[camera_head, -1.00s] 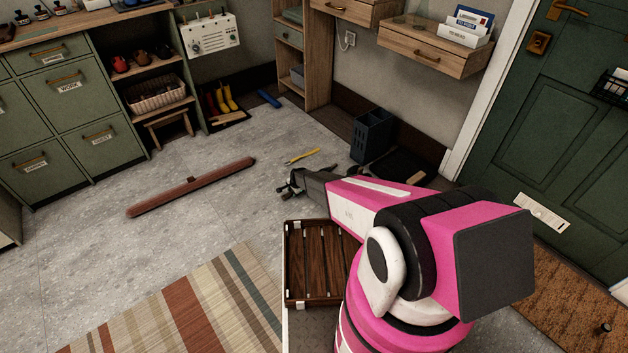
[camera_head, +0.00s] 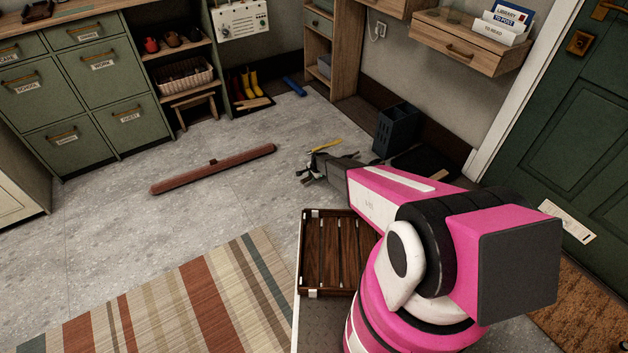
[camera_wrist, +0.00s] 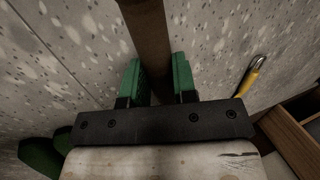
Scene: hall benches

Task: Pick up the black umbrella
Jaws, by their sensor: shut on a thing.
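My gripper (camera_head: 306,172) is low over the floor near the middle of the head view, at the end of my pink and white arm. In the wrist view, its green fingertips (camera_wrist: 161,80) are shut on a dark brown rod-like thing (camera_wrist: 146,30), which runs up to the top edge of the picture. Its lower end is hidden behind the palm. I cannot tell whether this rod is the black umbrella. No other umbrella can be clearly made out.
A long reddish-brown bar (camera_head: 215,168) lies on the floor left of my gripper. A yellow-handled thing (camera_head: 325,145) lies just behind it and shows in the wrist view (camera_wrist: 252,80). A dark bin (camera_head: 396,128) stands at the wall. A striped rug (camera_head: 185,310) lies in front.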

